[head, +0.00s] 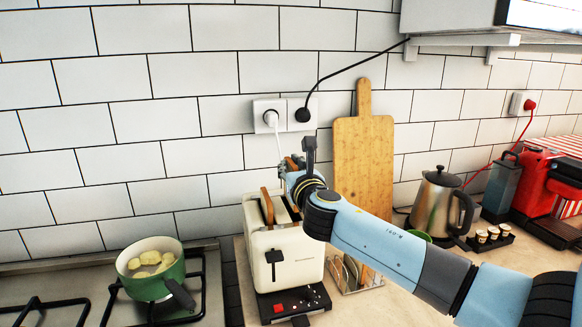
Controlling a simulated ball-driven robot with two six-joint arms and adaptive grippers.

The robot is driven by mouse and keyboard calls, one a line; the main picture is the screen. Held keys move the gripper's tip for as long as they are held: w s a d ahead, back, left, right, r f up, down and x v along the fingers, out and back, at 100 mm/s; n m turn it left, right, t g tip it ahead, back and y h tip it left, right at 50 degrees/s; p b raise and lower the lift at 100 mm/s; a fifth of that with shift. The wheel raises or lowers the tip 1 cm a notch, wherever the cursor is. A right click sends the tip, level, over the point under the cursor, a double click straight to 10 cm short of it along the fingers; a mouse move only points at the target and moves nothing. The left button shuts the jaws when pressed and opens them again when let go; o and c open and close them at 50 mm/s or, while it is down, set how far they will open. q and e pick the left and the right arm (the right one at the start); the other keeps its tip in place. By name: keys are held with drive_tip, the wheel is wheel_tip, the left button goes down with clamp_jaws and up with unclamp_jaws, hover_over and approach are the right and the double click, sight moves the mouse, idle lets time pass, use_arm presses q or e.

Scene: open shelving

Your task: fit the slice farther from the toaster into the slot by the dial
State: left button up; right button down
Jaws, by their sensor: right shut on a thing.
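The cream toaster (296,262) stands on the counter in the middle, with a black lever (274,262) on its front. One brown bread slice (267,206) stands upright in its left slot, its top sticking out. My right gripper (291,170) is above and behind the toaster's right part, shut on a brown slice (292,162) of which only small parts show. The gripper and wrist hide much of the held slice and part of the right slot. I cannot make out the dial. My left gripper is not in view.
A wooden board (364,165) leans on the wall behind my right arm. A green pot (152,278) is left; a kettle (436,205) is right.

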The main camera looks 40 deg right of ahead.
idle(0.5)
drive_tip(key=shift+f+b, duration=2.55)
drive_tip(key=shift+f, duration=0.55)
drive_tip(key=shift+r, duration=0.15)
drive_tip(key=shift+r+p, duration=2.65)
drive_tip(key=shift+p, duration=0.15)
drive_tip(key=shift+f+b, duration=1.3)
drive_tip(key=shift+f, duration=0.45)
